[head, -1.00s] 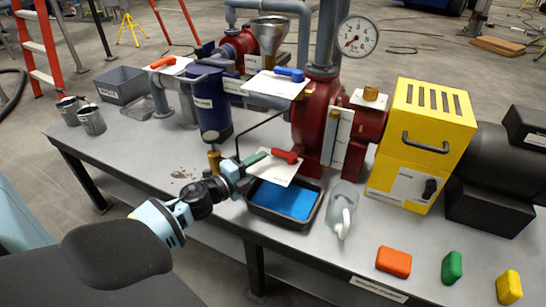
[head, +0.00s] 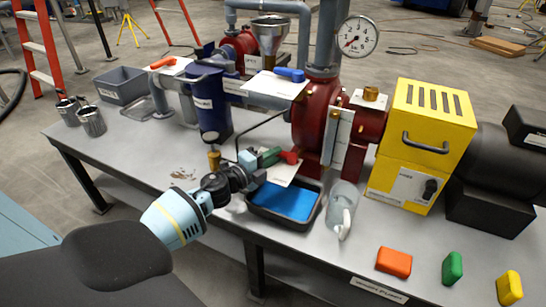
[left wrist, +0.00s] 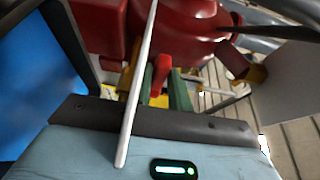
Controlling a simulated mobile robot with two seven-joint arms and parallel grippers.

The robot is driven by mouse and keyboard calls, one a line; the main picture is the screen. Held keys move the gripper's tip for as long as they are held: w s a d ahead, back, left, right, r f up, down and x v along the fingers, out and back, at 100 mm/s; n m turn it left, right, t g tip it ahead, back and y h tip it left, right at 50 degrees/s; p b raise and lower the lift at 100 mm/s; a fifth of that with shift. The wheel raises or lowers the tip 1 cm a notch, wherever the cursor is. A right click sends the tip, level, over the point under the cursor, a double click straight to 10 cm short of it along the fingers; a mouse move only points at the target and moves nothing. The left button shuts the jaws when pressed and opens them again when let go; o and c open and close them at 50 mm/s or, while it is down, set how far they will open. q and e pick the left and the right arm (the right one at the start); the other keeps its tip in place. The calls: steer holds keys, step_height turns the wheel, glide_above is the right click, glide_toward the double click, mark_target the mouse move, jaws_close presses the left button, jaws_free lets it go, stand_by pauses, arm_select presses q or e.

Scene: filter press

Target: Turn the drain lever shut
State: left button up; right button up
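The drain lever (head: 290,157) has a red handle and sits low on the front of the red pump, above a white plate (head: 283,174). My left gripper (head: 274,156) is at the lever, its green fingers pointing right and overlapping the handle's near end. In the left wrist view the red handle (left wrist: 162,70) shows between the two green fingers (left wrist: 162,92), which stand apart; whether they touch it I cannot tell. A pale bar crosses that view and hides part of the left finger. My right gripper is not in view.
A black tray with blue liquid (head: 284,200) is just below the lever. A clear jug (head: 341,208) stands right of it. A blue lever (head: 290,75) and an orange lever (head: 163,62) sit higher. A yellow box (head: 424,140) is at right; the table's front right holds coloured blocks.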

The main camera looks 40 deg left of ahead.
arm_select(q)
jaws_close()
